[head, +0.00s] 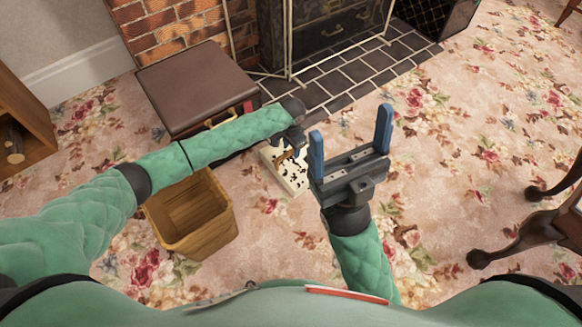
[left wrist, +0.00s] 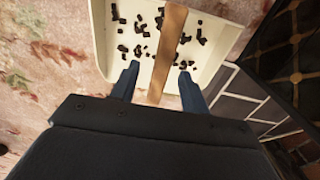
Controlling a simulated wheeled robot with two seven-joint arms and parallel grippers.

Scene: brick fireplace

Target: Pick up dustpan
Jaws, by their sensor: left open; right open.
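The dustpan (head: 294,182) is a white pan with a brown handle, lying on the floral carpet in the middle of the head view, with black bits in it. In the left wrist view the dustpan (left wrist: 212,45) fills the top, and its handle (left wrist: 170,40) runs down between my fingers. My left gripper (head: 291,151) is over the dustpan, open, with a finger on either side of the handle; it also shows in the left wrist view (left wrist: 158,76). Whether the fingers touch the handle I cannot tell. My right gripper (head: 350,122) is open and empty, right of the dustpan.
A wooden bin (head: 203,238) stands below my left forearm. A brown-topped box (head: 195,82) stands behind it, by the brick fireplace (head: 172,30). A dark tiled hearth (head: 345,76) lies beyond the dustpan. Dark furniture legs (head: 505,243) are at the right. Carpet between is clear.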

